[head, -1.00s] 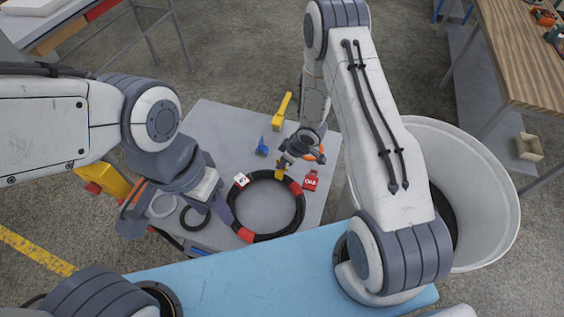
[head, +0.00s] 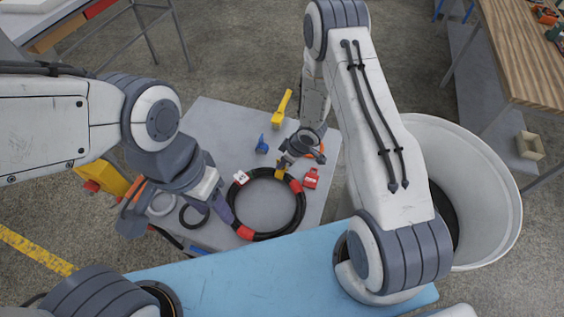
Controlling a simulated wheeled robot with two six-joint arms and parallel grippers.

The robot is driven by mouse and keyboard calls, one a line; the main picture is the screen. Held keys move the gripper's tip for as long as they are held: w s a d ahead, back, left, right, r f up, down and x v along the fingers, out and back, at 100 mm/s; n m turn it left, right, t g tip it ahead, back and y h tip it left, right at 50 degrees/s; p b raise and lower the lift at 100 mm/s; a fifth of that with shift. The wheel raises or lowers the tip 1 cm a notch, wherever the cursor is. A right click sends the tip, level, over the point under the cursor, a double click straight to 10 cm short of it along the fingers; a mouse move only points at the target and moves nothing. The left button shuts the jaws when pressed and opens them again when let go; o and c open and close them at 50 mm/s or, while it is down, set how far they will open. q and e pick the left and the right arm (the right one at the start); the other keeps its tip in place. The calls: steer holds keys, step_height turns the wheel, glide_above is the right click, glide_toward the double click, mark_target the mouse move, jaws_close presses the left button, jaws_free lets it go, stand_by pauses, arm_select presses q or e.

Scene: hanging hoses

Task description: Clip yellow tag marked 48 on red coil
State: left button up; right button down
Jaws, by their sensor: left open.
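A black hose coil (head: 303,213) with red bands lies on the grey table, near the blue edge. My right gripper (head: 283,169) is over the coil's far side, shut on a small yellow tag (head: 280,177). The tag is at the hose beside a red band (head: 296,186); whether it is clipped on cannot be told, and its marking is unreadable. My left gripper (head: 220,212) is open at the coil's left side, near another red band (head: 245,232); its arm hides part of its jaws. A red and white tag (head: 240,178) is at the coil's upper left.
A red tag (head: 311,178) lies right of the coil. A blue piece (head: 262,145) and a long yellow tool (head: 283,106) lie behind it. Smaller rings (head: 193,218) lie at left, partly under my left arm. A large white bin (head: 490,200) stands at right.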

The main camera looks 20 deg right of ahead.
steer(key=shift+f+b, duration=0.7)
steer(key=shift+f, duration=0.35)
stand_by(0.5)
steer(key=c, duration=1)
jaws_free()
steer(key=shift+r, duration=0.1)
step_height(320, 180, up, 16)
steer(key=s+t+h+b, duration=0.1)
steer(key=s+h+b, duration=0.1)
steer(key=h, duration=0.1)
steer(key=s+a+r+g+b, duration=0.1)
steer(key=s+a+r, duration=0.2)
steer(key=s, duration=0.5)
steer(key=s+a+r+m+g+b, duration=0.1)
steer(key=s+a+r, duration=0.2)
steer(key=s, duration=0.5)
steer(key=s+a+r+m+g+b, duration=0.1)
steer(key=s+a+r+g+b, duration=0.1)
steer(key=s, duration=0.6)
steer(key=shift+s+a+r+y, duration=0.15)
steer(key=shift+a+r, duration=0.15)
steer(key=shift+r, duration=0.3)
steer(key=shift+s+a+r+y, duration=0.15)
steer(key=shift+a+r, duration=0.15)
steer(key=shift+r, duration=0.25)
